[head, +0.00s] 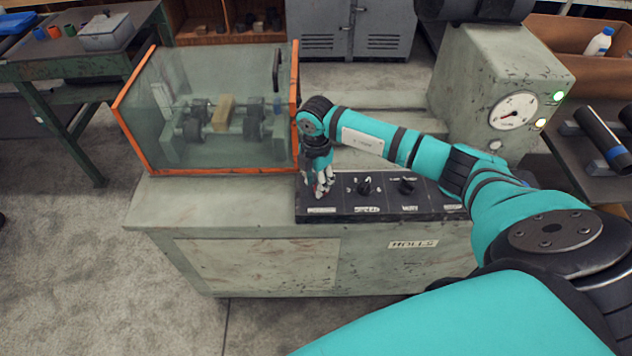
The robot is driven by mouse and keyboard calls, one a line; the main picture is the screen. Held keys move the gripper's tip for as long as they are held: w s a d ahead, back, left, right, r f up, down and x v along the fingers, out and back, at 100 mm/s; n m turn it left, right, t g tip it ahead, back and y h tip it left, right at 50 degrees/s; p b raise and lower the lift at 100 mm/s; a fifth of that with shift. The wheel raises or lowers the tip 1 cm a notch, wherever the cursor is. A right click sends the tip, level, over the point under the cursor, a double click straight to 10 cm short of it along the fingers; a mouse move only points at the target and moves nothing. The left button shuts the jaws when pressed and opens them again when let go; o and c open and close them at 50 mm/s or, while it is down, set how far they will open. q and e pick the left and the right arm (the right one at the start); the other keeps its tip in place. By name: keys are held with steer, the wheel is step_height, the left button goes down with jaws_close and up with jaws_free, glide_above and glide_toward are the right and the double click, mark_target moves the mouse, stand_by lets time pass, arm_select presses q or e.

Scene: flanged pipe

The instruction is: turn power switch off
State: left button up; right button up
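A black control panel (385,208) lies on the front of the grey machine, with pale labels along its front edge. My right gripper (322,189) points down at the panel's left end, just above or touching it; I cannot tell which. A small red spot shows at its fingertips. The control at that end is mostly hidden by the gripper, so the power switch and its position cannot be made out. The fingers are too small to tell whether they are open or shut. My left gripper is out of view.
Two dark knobs, one in the middle (364,187) and one farther right (406,187), stand on the panel. An orange-framed clear guard (210,120) covers a mechanism to the left of my gripper. A round gauge (513,112) sits on the housing at right.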

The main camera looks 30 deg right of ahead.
steer(key=shift+f, duration=0.8)
jaws_close()
